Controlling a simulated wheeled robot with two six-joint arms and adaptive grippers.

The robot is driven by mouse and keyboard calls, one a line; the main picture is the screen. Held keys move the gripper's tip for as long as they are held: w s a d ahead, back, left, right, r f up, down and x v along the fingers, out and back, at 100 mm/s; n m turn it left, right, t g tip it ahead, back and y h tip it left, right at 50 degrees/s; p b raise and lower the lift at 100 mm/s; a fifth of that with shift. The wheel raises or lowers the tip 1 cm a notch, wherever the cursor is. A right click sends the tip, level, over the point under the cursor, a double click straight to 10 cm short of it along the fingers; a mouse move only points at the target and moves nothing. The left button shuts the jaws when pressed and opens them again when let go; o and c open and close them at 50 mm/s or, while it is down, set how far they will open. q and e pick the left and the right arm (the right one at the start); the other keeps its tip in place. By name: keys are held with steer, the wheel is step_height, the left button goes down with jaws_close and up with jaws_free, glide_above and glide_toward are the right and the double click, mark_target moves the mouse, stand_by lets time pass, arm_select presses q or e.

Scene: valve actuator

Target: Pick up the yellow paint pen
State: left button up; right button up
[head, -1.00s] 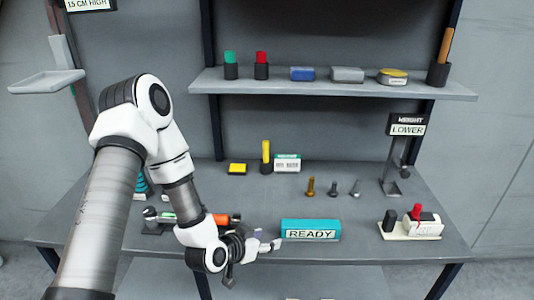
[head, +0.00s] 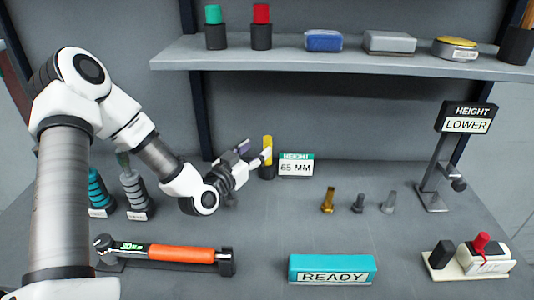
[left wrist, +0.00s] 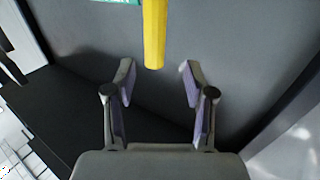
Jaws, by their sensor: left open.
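The yellow paint pen (head: 267,144) stands upright in a small dark holder (head: 267,172) at the back of the bench. My left gripper (head: 257,152) is open and just left of the pen in the head view, one finger overlapping its edge. In the left wrist view the pen (left wrist: 154,35) comes down from the top edge, its visible end between the two fingertips of the open gripper (left wrist: 158,75). I cannot tell whether the fingers touch it. My right gripper is not in view.
A HEIGHT 65 MM sign (head: 296,168) stands close right of the holder. Several bolts (head: 328,200) stand further right. A torque tool with an orange handle (head: 182,253) and a teal READY block (head: 332,270) lie in front. A shelf (head: 300,65) runs above.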

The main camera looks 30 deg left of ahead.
mark_target(265, 144)
arm_select(q)
steer(key=shift+w+d+r, duration=0.25)
steer(key=shift+w+d, duration=0.3)
steer(key=shift+w, duration=0.25)
steer(key=w, duration=0.3)
steer(key=w+f, duration=0.1)
steer(key=shift+w+a+p, duration=0.15)
steer(key=shift+a+p, duration=0.2)
steer(key=shift+a, duration=0.05)
steer(key=shift+s+d+r, duration=0.15)
steer(key=shift+s+r, duration=0.05)
steer(key=shift+s, duration=0.05)
steer(key=c, duration=0.5)
steer(key=shift+f, duration=0.1)
jaws_close()
